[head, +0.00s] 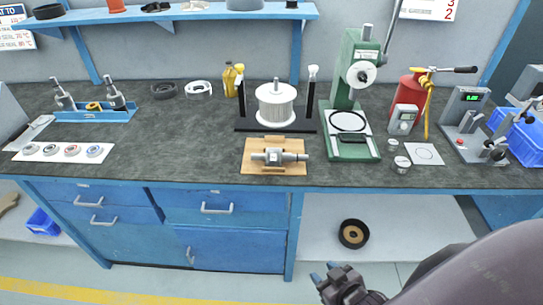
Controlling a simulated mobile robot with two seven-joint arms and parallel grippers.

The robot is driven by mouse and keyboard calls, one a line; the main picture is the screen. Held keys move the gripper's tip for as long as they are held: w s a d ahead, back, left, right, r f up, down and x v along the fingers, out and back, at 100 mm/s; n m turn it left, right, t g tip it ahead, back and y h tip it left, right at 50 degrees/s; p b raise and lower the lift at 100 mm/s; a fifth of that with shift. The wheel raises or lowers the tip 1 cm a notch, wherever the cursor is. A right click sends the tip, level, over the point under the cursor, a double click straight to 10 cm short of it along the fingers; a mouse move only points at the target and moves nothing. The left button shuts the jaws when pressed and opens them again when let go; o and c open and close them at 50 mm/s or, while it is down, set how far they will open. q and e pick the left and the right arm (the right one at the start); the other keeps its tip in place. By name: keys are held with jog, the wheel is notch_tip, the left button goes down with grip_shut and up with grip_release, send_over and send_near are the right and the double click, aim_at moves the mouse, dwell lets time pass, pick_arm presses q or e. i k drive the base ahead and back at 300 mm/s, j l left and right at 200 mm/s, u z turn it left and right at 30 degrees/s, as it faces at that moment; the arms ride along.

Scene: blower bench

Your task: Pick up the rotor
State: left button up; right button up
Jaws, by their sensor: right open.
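A pale ribbed drum with a short upright shaft (276,104), which looks like the rotor, stands upright on a black stand (246,125) at the middle of the bench. In front of it a grey metal shaft with a thicker block (275,157) lies across a wooden board (255,170); I cannot rule out that this is the rotor. My right gripper (323,273) is low at the bottom of the view, in front of the bench and below its top. It is open and empty, apart from both things. My left gripper is out of view.
A green press (349,100) stands just right of the drum. A red canister (409,90) and a grey meter (464,120) are farther right. A blue tool rack (95,115) is at left. The bench top (190,140) is clear left of the board. A shelf (185,14) hangs above.

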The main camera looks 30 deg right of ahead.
aim_at(273, 157)
jog(key=l+u, duration=0.1)
jog(key=u, duration=1.05)
jog(key=k+l, duration=0.45)
jog(key=l, duration=0.2)
jog(key=k+l+u, duration=0.1)
jog(key=k+l, duration=0.35)
jog(key=l, duration=0.2)
